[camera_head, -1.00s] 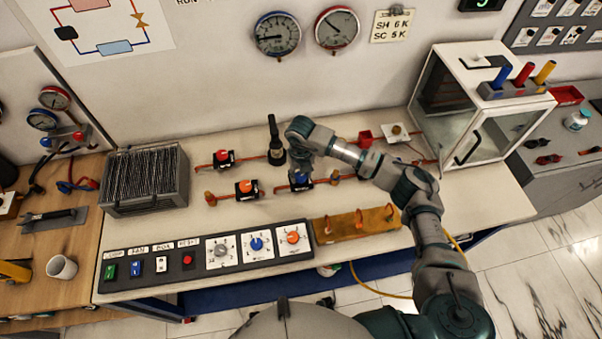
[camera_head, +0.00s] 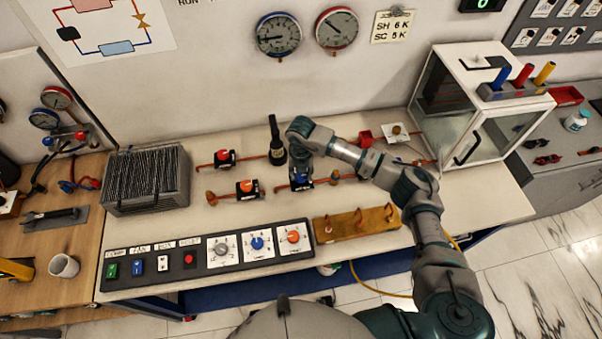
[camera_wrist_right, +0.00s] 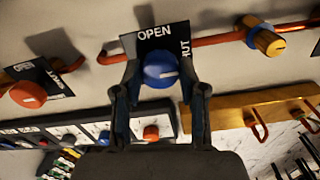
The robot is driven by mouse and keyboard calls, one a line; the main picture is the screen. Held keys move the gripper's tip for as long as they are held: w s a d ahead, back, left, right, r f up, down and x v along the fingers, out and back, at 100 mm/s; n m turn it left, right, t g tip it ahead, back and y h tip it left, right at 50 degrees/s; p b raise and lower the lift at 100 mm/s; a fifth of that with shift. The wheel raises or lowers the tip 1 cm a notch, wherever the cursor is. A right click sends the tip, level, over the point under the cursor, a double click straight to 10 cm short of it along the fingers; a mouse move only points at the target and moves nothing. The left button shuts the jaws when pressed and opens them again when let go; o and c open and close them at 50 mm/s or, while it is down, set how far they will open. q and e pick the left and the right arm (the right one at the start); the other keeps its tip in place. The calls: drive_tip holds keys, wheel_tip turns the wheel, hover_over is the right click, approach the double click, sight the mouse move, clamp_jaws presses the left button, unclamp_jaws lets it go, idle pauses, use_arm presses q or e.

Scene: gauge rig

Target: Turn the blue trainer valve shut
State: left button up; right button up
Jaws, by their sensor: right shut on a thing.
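The blue trainer valve (camera_head: 301,179) sits on a copper line on the bench, partly covered by my right gripper (camera_head: 300,168) in the head view. In the right wrist view its round blue knob (camera_wrist_right: 161,70) stands in front of a black plate marked OPEN at the top and SHUT at the right, the latter partly hidden. The white pointer mark on the knob points to the right. My right gripper (camera_wrist_right: 160,84) has its two fingers on either side of the knob and is shut on it. My left gripper is not in view.
An orange-knobbed valve (camera_head: 247,187) stands left of the blue one, and a red-knobbed valve (camera_head: 224,158) behind it. A dark upright bottle-like thing (camera_head: 276,140) stands close to the gripper. A control strip (camera_head: 206,255) and a wooden block (camera_head: 354,223) lie in front.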

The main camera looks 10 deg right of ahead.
sight(301, 174)
drive_tip(key=shift+w+r, duration=0.2)
drive_tip(key=o, duration=0.9)
drive_tip(key=shift+c, duration=0.2)
drive_tip(key=shift+o, duration=1.4)
drive_tip(key=shift+f, duration=0.2)
wheel_tip(301, 174, up, 12)
drive_tip(key=shift+f, duration=0.1)
